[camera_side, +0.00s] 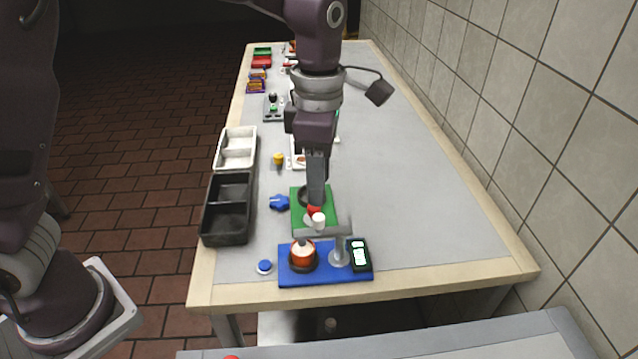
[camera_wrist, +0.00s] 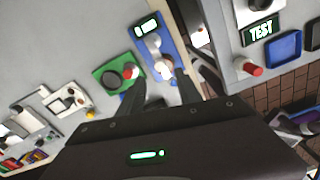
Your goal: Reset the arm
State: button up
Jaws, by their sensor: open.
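My gripper (camera_side: 316,203) points down above the green board near the front of the long table. In the wrist view its two dark fingers stand apart with nothing between them (camera_wrist: 163,88). The green board (camera_side: 328,222) carries a dark round piece and a red knob, partly hidden by my gripper; it also shows in the wrist view (camera_wrist: 101,74). The blue board (camera_side: 325,277) in front bears an orange-and-white pot (camera_side: 303,253) in a dark base and a grey stand (camera_side: 340,246) with a side arm. I cannot tell whether my fingertips touch anything.
A black two-part tray (camera_side: 228,207) and a white tray (camera_side: 236,148) line the left edge. A blue knob (camera_side: 279,202), a yellow piece (camera_side: 279,159) and a blue button (camera_side: 264,266) lie nearby. The tabletop's right side is clear up to the tiled wall (camera_side: 520,110).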

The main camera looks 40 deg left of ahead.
jog(key=s+a+r+m+t+h, duration=0.1)
jog(key=s+a+r+m, duration=0.3)
jog(key=s+r+m, duration=0.15)
jog(key=s+a+r+m+t+h, duration=0.1)
jog(key=s+a+r+m+t, duration=0.1)
jog(key=s+a+r+m, duration=0.35)
jog(key=s+a+f+m+t+y, duration=0.2)
jog(key=s+f+m, duration=0.1)
jog(key=s+m, duration=0.8)
jog(key=shift+f+m+t, duration=0.15)
jog(key=shift+m+t, duration=0.15)
jog(key=shift+m, duration=0.8)
